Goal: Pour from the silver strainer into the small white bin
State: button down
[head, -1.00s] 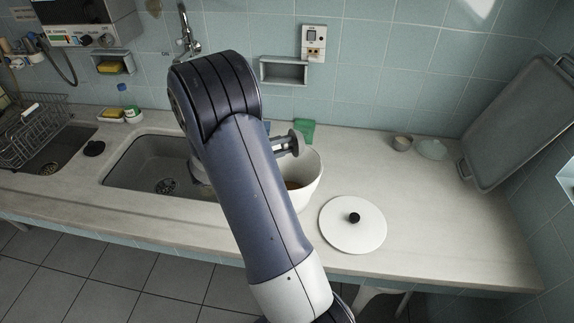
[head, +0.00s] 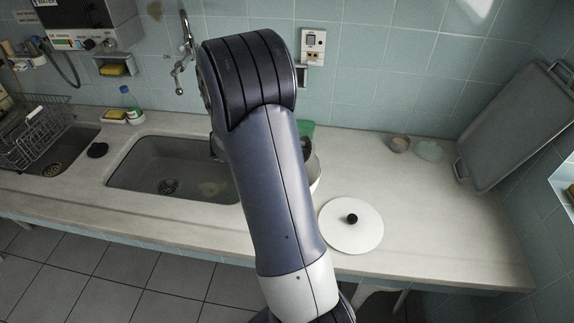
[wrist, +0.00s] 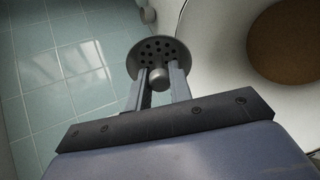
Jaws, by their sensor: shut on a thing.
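The silver strainer (wrist: 163,49) is a small round metal piece with holes and a knob. In the wrist view my gripper (wrist: 158,80) is shut on its knob, and the strainer is held in front of the fingers. The small white bin (wrist: 215,45) is at the right of the wrist view, with a brown round area inside; the strainer shows beside its rim. In the head view only a strip of the white bin (head: 315,175) shows right of my arm. The gripper and strainer are hidden behind my arm there. I cannot tell whether the strainer holds anything.
A white round lid with a black knob (head: 352,226) lies on the counter right of the bin. A sink (head: 150,170) is to the left. Small bowls (head: 430,151) and a leaning grey tray (head: 520,125) are at the right. The right counter is mostly clear.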

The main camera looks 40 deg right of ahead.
aim_at(312, 142)
jog(key=y+p, duration=0.1)
jog(key=d+y+p, duration=0.1)
jog(key=t+y+p, duration=0.1)
jog(key=shift+s+d+r+y, duration=0.3)
jog(key=shift+d+r, duration=0.05)
jog(key=shift+d, duration=0.05)
jog(key=p, duration=0.1)
jog(key=d+y+p, duration=0.1)
jog(key=shift+s+d+f+m+t+y+p, duration=0.1)
jog(key=shift+s+f+m+t+y+p, duration=0.1)
jog(key=shift+s+m+t+y+p, duration=0.15)
jog(key=shift+s+d+f+t+y, duration=0.1)
jog(key=shift+d+f+t+y, duration=0.05)
jog(key=shift+d+y, duration=0.3)
jog(key=shift+s+d+f+t+y, duration=0.1)
jog(key=shift+d+y, duration=0.2)
jog(key=shift+d, duration=0.25)
jog(key=s+d+f+t+y, duration=0.1)
jog(key=s+d+y, duration=0.1)
jog(key=d+y, duration=0.3)
jog(key=shift+d+f+t, duration=0.3)
jog(key=shift+d+t, duration=0.1)
jog(key=shift+d, duration=0.25)
